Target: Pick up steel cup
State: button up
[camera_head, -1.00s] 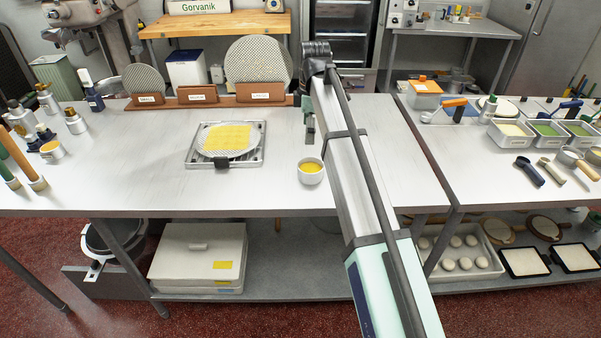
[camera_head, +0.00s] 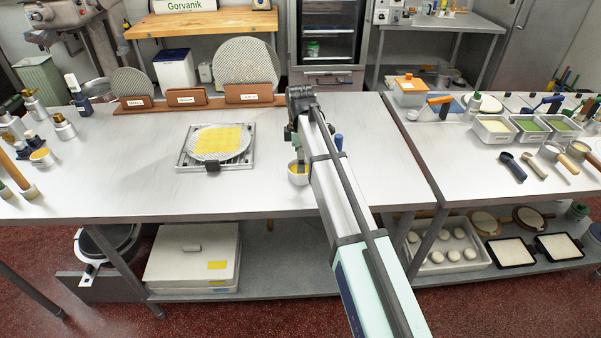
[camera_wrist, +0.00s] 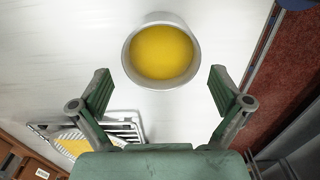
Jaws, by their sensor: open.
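The steel cup (camera_head: 297,181) is a small, pale grey, round cup with a yellow filling. It stands upright on the steel table, right of the square tray, and my arm's end partly covers it in the head view. In the wrist view the cup (camera_wrist: 160,85) is seen from above, near the top edge. My gripper (camera_wrist: 160,76) is open and empty. Its two green-padded fingers lie left and right of the cup's near side, apart from it. In the head view my gripper (camera_head: 299,158) hangs just above and behind the cup.
A square metal tray (camera_head: 180,164) with a round mesh disc and yellow sheet lies left of the cup. A brown rack (camera_head: 200,98) with discs stands behind. A blue-topped item (camera_head: 339,142) stands close right of my arm. The table front is clear.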

jog(key=shift+s+d+f+p, duration=0.1)
jog(key=shift+f+p, duration=1)
jog(key=shift+f, duration=1.45)
jog(key=c, duration=1.3)
jog(key=shift+r, duration=0.1)
notch_tip(320, 180, up, 20)
jog(key=b, duration=0.4)
jog(key=shift+b, duration=0.3)
jog(key=shift+r+p, duration=1.75)
jog(key=shift+r, duration=0.7)
